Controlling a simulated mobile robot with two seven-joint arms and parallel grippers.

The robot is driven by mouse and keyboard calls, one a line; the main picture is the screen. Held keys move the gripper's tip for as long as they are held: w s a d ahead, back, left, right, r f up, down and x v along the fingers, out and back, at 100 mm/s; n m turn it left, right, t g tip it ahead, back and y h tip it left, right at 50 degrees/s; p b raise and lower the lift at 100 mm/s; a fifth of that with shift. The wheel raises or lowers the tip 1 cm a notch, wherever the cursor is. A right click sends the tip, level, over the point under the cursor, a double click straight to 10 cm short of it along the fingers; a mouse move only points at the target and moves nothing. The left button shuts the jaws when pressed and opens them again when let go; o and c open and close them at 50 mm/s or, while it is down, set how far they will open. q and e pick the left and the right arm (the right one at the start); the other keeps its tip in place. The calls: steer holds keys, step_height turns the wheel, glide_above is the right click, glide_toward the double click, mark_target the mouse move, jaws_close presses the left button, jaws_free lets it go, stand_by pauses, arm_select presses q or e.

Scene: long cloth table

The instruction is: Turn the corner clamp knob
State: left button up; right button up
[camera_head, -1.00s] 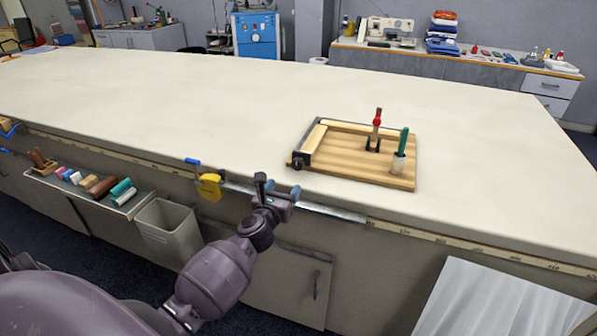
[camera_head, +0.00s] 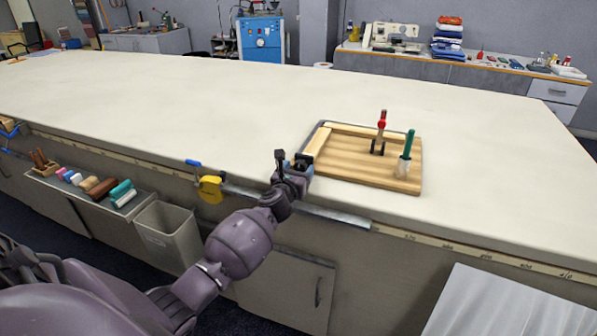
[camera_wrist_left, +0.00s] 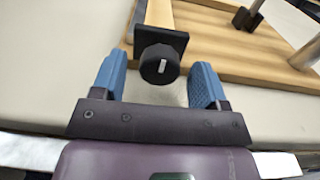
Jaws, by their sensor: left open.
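The corner clamp knob is a round black knob (camera_wrist_left: 160,65) with a white mark on its face, in the left wrist view. It sits on a black clamp plate at the near left corner of the wooden board (camera_head: 390,182). My left gripper (camera_wrist_left: 160,84) is open, with one blue fingertip on each side of the knob and visible gaps between. In the head view my left gripper (camera_head: 294,163) is at the board's near left corner and largely hides the clamp. My right gripper is not in view.
A red-topped toggle clamp (camera_head: 380,132) and a green-handled tool (camera_head: 405,153) stand on the board. A yellow item (camera_head: 210,188) hangs at the table's front edge, left of my arm. The cloth table (camera_head: 180,105) is clear behind and left of the board.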

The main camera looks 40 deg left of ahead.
arm_select(q)
steer(key=shift+c, duration=0.4)
steer(key=c, duration=0.8)
steer(key=shift+c, duration=0.2)
